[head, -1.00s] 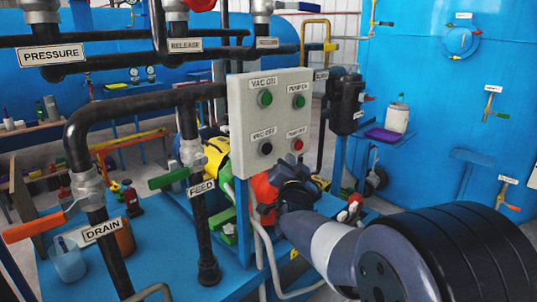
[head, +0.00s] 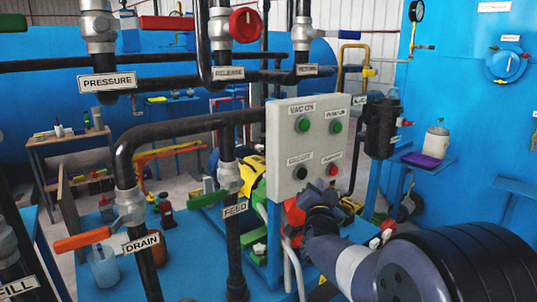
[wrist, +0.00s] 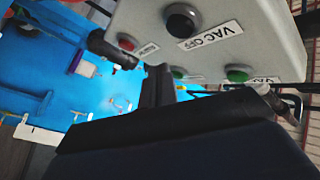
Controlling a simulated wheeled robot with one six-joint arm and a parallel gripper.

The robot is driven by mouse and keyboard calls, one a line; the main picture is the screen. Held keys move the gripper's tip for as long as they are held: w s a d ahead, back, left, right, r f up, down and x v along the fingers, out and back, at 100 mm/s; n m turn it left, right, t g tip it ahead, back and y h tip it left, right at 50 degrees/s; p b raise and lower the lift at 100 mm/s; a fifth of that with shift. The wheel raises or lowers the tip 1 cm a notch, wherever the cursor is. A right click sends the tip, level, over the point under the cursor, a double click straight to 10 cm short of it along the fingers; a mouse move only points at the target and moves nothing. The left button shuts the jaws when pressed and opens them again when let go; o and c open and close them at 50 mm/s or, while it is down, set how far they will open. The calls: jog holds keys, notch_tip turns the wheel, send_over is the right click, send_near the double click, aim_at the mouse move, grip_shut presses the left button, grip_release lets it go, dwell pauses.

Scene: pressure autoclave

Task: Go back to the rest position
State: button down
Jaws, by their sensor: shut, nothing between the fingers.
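My gripper (head: 318,205) is in the lower middle of the head view, just below the grey control box (head: 281,150). In the wrist view, my gripper (wrist: 158,75) shows as dark, closed fingers with nothing held. The control box (wrist: 215,45) fills the top of that view, close to the fingers; I cannot tell whether they touch it. Its black VAC OFF button (wrist: 183,20), red button (wrist: 127,42) and green buttons show there. The fingertips are hard to make out in the head view.
Black pipes with FEED (head: 235,208) and DRAIN (head: 141,243) labels stand left of the box. A black cylinder (head: 381,130) and a shelf with a white jug (head: 436,142) are to the right. A red-orange part (head: 294,212) lies right behind my gripper.

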jog(key=shift+s+d+r+p, duration=0.15)
jog(key=shift+r+p, duration=0.1)
jog(key=shift+p, duration=0.55)
jog(key=shift+s+d+f+b, duration=0.15)
jog(key=shift+s+d+b, duration=0.65)
jog(key=shift+s, duration=0.35)
jog(key=shift+s+d+f+b, duration=0.1)
jog(key=shift+s+d+b, duration=0.7)
jog(key=shift+s, duration=0.3)
jog(key=w+a, duration=0.2)
jog(key=w, duration=0.1)
jog(key=w+a, duration=0.1)
jog(key=shift+w+a+f+b, duration=0.2)
jog(key=shift+w+a+b, duration=0.05)
jog(key=shift+w+b, duration=0.1)
